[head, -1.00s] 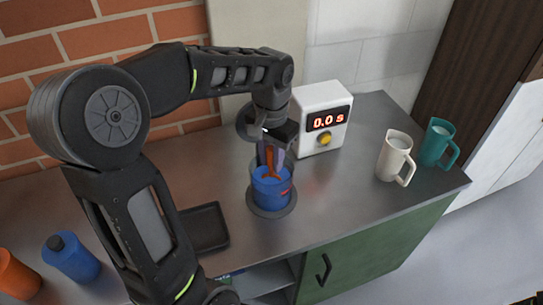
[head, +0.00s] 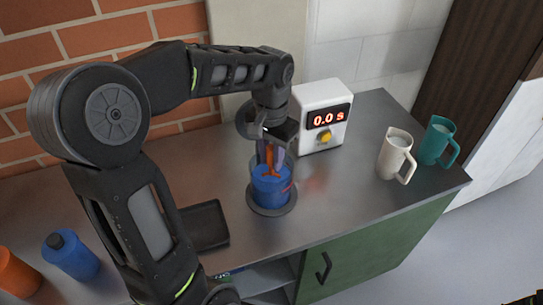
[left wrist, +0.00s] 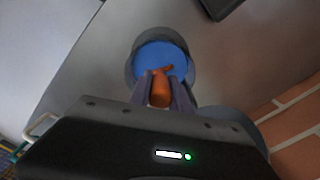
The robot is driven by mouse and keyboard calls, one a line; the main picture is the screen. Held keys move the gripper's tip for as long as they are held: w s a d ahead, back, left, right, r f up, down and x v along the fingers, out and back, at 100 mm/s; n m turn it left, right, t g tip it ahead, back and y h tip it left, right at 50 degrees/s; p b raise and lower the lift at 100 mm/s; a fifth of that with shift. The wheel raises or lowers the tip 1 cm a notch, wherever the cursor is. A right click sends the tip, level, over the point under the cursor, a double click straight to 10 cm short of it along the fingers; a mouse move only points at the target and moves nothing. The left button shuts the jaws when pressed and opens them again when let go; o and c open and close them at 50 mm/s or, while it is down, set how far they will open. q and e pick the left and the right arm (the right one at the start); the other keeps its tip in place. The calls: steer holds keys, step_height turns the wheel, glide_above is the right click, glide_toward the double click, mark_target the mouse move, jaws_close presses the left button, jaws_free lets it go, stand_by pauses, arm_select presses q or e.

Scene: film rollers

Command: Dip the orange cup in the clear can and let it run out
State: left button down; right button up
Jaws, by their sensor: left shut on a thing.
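The clear can (head: 255,192) stands on the steel counter with blue liquid (head: 270,188) inside it. My left gripper (head: 275,158) points down at its mouth and is shut on the upper part of the orange cup (head: 268,153). In the left wrist view the orange cup (left wrist: 160,90) sits between the two fingertips (left wrist: 164,88), over the blue liquid (left wrist: 150,60). A small orange part shows beyond the fingers against the blue. How deep the cup sits is hard to tell. My right gripper is not in view.
A white timer box (head: 321,115) reading 0.0 s stands close behind the can. A dark tray (head: 205,225) lies to its left. Cream (head: 394,155) and teal (head: 436,142) jugs stand at right. Blue (head: 70,256) and orange (head: 15,272) bottles stand at front left.

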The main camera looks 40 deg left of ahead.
arm_select(q)
steer(key=shift+r+p, duration=3.35)
steer(key=shift+r, duration=1.05)
stand_by(3.6)
